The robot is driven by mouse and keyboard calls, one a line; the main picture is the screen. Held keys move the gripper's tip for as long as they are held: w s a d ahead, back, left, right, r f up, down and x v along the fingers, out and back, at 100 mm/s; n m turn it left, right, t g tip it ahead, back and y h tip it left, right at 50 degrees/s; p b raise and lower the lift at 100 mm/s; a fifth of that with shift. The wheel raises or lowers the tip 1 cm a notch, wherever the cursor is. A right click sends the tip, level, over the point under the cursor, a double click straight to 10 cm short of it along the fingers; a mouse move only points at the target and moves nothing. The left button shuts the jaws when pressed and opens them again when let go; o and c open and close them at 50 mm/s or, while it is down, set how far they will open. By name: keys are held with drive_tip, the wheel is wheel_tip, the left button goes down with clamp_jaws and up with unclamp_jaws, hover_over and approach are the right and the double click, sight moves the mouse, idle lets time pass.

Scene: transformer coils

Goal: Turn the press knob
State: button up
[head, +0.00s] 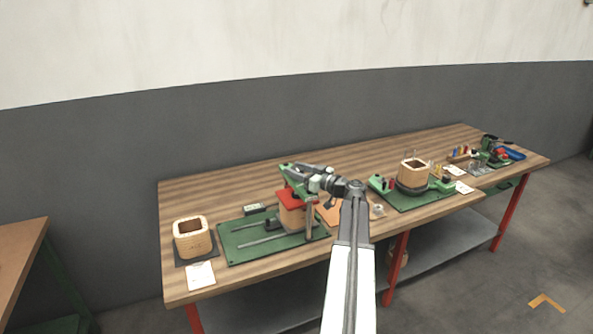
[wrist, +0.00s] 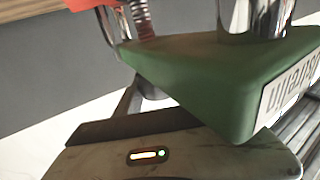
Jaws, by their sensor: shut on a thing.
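The press (head: 286,169) stands on a green base plate (head: 240,252) at the left-middle of the bench, with a green top beam and a red plate over a tan coil block (head: 291,217). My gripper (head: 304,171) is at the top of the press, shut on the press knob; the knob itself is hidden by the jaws.
A wooden-coloured coil (head: 190,238) stands on a dark pad to the left, with a white card in front. Another coil (head: 413,173) sits on a green fixture to the right. The wooden bench (head: 225,190) has bare strips.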

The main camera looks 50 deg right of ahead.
drive_tip(key=n+g+y, duration=0.1)
drive_tip(key=n+y, duration=0.1)
drive_tip(key=y, duration=0.2)
drive_tip(key=n+g+y, duration=0.1)
drive_tip(key=n+y, duration=0.2)
drive_tip(key=y, duration=0.1)
drive_tip(key=shift+w+d+n+g, duration=0.1)
drive_tip(key=shift+d+n+g, duration=0.1)
drive_tip(key=shift+n+g, duration=0.15)
drive_tip(key=shift+a+n+g+y, duration=0.15)
drive_tip(key=shift+n+g+y, duration=0.9)
drive_tip(key=shift+y, duration=0.2)
drive_tip(key=shift+a+n+g+y, duration=0.1)
drive_tip(key=shift+n+g+y, duration=0.8)
drive_tip(key=shift+g+y, duration=0.3)
drive_tip(key=o, duration=1.4)
drive_tip(key=shift+c, duration=0.2)
